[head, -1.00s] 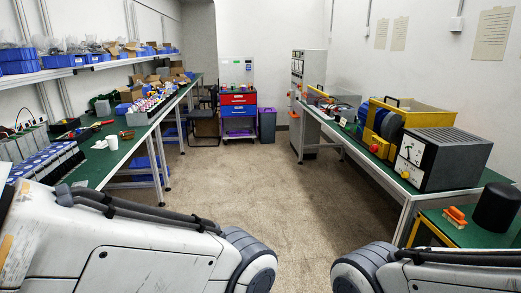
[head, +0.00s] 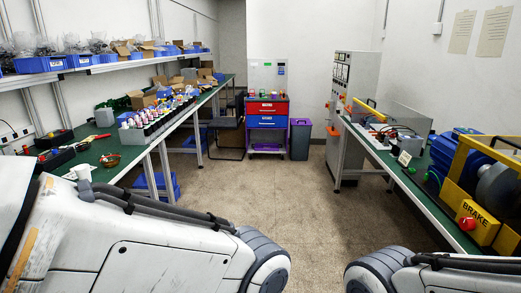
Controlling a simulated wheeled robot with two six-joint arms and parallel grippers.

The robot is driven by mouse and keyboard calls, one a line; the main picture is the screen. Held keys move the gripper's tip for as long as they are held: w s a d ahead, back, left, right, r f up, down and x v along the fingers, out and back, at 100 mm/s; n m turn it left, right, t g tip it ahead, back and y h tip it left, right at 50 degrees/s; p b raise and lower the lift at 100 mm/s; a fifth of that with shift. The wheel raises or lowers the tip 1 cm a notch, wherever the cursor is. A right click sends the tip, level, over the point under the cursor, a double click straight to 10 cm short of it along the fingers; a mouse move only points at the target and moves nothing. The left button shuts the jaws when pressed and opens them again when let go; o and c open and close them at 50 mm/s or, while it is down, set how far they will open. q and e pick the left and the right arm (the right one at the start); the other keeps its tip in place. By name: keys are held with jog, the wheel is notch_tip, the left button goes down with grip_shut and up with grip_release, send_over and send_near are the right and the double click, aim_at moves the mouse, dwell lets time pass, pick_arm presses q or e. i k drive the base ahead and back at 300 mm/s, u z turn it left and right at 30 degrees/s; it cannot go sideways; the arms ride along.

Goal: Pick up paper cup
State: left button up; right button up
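A small white cup (head: 84,172), which looks like the paper cup, stands on the green top of the left bench (head: 128,155). It shows just above my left arm, which hides part of the bench around it. My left arm fills the lower left and my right arm enters at the lower right. Neither gripper is in view.
The left bench also holds a round dish (head: 110,159), a row of small bottles (head: 155,117) and cardboard boxes. A red and blue tool cart (head: 267,115) stands at the back. The right bench carries yellow-framed equipment (head: 470,185). The middle floor (head: 285,190) is clear.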

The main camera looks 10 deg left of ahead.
aim_at(82, 171)
jog(key=u, duration=0.45)
jog(key=i, duration=1.9)
jog(key=u, duration=1.6)
jog(key=i, duration=1.45)
jog(key=u, duration=0.65)
